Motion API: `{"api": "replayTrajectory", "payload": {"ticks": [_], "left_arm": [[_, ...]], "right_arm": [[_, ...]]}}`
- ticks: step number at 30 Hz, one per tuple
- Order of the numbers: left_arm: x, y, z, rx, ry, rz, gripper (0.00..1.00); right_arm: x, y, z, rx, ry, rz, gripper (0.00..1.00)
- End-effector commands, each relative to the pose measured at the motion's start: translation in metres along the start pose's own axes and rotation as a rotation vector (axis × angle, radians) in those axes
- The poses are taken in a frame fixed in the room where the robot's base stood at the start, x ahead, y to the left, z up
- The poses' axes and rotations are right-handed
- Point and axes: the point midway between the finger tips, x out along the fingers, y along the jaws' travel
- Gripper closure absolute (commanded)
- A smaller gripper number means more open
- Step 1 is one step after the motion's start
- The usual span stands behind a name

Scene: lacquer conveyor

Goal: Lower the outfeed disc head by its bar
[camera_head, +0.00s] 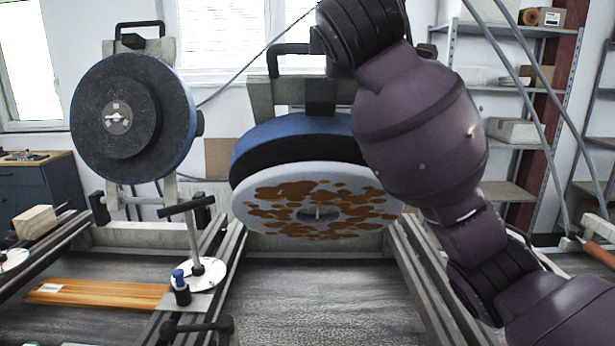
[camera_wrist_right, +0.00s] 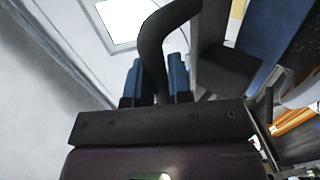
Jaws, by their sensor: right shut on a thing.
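The middle disc head (camera_head: 290,138), blue-rimmed with a pale face blotched brown, hangs tilted above the middle belt, its face turned down and toward me. Its black bar (camera_head: 272,58) stands behind and above it, partly hidden by my right arm. The bar also shows in the right wrist view (camera_wrist_right: 151,52), running between the blue fingers of my right gripper (camera_wrist_right: 157,82), which is shut on it. In the head view, that gripper is hidden behind my arm. Which head is the outfeed one is not marked. My left gripper is not in view.
A second disc head (camera_head: 172,105) stands raised at the left with its own bar (camera_head: 139,29). A T-handled post (camera_head: 193,240) and a small blue-topped knob (camera_head: 180,286) stand between the belts. An orange-brown board (camera_head: 105,293) lies on the left belt. Shelves (camera_head: 510,90) are at the right.

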Motion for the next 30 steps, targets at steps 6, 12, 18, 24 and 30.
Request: {"api": "replayTrajectory", "payload": {"ticks": [6,12,18,24,30], "left_arm": [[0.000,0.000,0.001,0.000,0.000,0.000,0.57],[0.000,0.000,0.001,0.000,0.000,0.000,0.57],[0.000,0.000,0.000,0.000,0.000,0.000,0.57],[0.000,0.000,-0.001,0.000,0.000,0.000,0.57],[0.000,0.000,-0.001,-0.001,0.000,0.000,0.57]], "right_arm": [[-0.003,-0.011,0.000,-0.006,-0.003,-0.009,1.00],[-0.017,-0.030,0.000,-0.006,-0.002,-0.011,1.00],[-0.031,-0.048,0.000,-0.006,-0.003,-0.012,1.00],[-0.043,-0.062,0.000,-0.006,-0.003,-0.013,1.00],[-0.045,-0.065,0.000,-0.005,-0.004,-0.012,1.00]]}}
